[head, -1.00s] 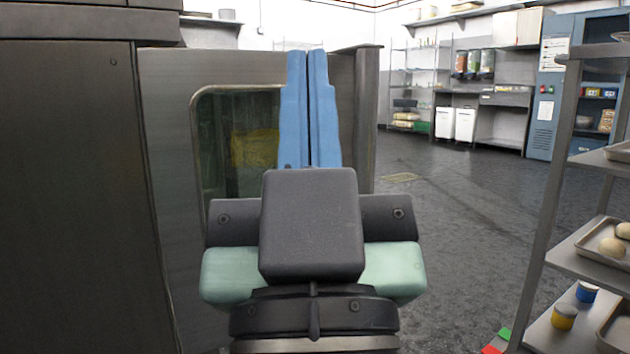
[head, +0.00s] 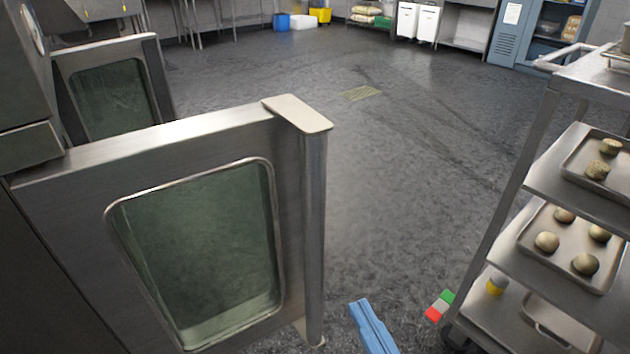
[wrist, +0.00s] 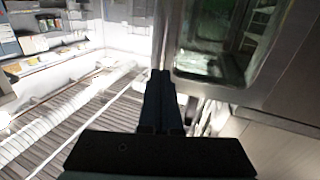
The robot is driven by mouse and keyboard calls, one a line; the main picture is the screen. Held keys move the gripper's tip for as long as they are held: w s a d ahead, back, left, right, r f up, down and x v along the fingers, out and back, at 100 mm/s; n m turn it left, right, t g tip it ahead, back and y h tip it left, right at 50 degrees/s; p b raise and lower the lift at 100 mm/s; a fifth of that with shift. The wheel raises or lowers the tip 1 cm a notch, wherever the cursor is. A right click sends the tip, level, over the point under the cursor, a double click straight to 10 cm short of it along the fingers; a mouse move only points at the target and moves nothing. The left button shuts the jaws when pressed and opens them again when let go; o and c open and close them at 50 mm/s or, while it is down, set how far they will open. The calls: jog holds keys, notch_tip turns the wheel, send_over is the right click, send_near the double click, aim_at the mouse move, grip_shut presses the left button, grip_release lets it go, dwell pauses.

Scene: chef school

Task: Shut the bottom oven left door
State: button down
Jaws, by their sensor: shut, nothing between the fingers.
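An oven door (head: 285,190) with a dark glass window stands swung open at the left of the head view. Its upright bar handle (head: 314,240) runs down its right edge. My gripper (head: 359,304) is low in the head view, to the right of the handle, with its blue fingers closed together and empty. In the wrist view the fingers (wrist: 160,76) point toward a steel door panel with a window (wrist: 222,85). They overlap its left edge in the picture; I cannot tell whether they touch it. Most of my arm is hidden below the head view.
A second open door (head: 157,90) with a window stands farther back at the left. A steel rack (head: 507,255) with trays of dough balls stands close on the right. Small coloured blocks (head: 440,305) show near its base. Open floor (head: 400,160) lies between.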

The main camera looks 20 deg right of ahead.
send_near(320, 228)
jog(key=w, duration=0.6)
jog(key=shift+w+a, duration=0.1)
jog(key=shift+w, duration=0.3)
